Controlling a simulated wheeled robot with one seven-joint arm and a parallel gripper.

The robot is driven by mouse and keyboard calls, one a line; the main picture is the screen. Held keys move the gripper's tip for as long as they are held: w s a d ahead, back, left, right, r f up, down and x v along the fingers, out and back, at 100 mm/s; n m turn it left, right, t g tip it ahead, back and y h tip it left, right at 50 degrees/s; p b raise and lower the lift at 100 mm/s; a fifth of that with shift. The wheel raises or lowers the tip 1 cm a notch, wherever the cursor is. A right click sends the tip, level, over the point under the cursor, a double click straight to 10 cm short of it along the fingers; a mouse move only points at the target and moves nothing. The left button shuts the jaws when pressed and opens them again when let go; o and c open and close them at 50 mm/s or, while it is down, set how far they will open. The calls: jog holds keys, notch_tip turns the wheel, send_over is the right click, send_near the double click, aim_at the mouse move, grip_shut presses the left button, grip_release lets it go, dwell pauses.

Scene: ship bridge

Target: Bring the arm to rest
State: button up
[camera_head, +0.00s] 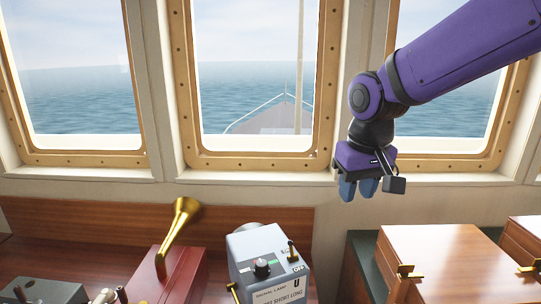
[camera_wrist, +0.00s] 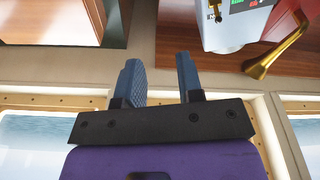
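My purple arm reaches in from the upper right in the head view. My gripper (camera_head: 357,189) hangs from it in front of the wall between the middle and right windows, above the consoles. In the wrist view my gripper (camera_wrist: 160,85) shows two blue-grey fingers standing apart with nothing between them. It is open and empty, and its fingers touch nothing that I can see.
Below left is a grey signal lamp box (camera_head: 268,262) with a knob and switch. A brass horn (camera_head: 178,232) rises from a red box (camera_head: 150,280) further left. Wooden boxes (camera_head: 440,255) with brass latches stand at the right. The space around the gripper is free.

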jog(key=s+d+r+m+t, duration=0.1)
jog(key=s+d+r, duration=0.1)
jog(key=s+d, duration=0.5)
jog(key=s+d+r+m+t, duration=0.1)
jog(key=s+d+r+t, duration=0.1)
jog(key=s+d, duration=0.5)
jog(key=s, duration=0.3)
jog(key=shift+r+m, duration=0.4)
